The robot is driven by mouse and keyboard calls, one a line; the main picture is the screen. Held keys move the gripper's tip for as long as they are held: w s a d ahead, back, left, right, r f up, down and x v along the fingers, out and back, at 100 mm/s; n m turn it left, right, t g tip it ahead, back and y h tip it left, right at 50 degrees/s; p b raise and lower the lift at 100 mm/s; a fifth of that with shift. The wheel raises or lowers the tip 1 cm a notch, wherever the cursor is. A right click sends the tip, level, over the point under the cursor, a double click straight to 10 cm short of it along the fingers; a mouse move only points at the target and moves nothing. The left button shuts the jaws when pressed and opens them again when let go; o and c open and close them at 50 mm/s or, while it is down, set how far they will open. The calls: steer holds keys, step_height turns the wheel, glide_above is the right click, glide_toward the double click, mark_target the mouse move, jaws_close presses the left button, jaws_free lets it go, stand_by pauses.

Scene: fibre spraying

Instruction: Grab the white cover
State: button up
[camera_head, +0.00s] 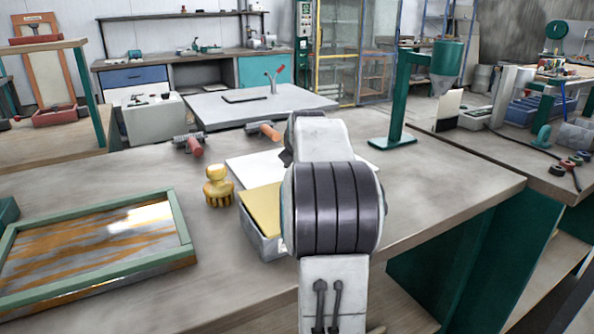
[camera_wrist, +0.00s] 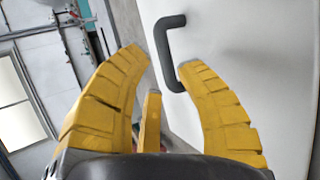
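In the wrist view a white panel (camera_wrist: 235,50), which looks like the white cover, fills the right side. It carries a dark curved handle (camera_wrist: 163,45). My gripper (camera_wrist: 163,68) is open, with its yellow fingers spread. The handle's lower end lies between the fingertips, close to the right one; I cannot tell whether they touch. In the head view a white flat surface (camera_head: 250,167) shows just left of my arm, beside a box with a yellowish top (camera_head: 262,208). My arm hides the rest of the white surface and my gripper there.
A yellow brush-like object (camera_head: 218,187) stands left of the box on the workbench (camera_head: 430,195). A green-framed screen (camera_head: 188,240) lies at the left. A green stand (camera_head: 393,142) rises at the back right. The bench's right part is clear.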

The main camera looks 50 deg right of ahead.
steer(key=shift+f+b+x, duration=0.25)
steer(key=shift+b+x, duration=1.15)
steer(key=shift+x, duration=0.1)
steer(key=shift+b+x, duration=0.65)
steer(key=shift+x, duration=0.3)
steer(key=shift+r, duration=0.15)
jaws_close()
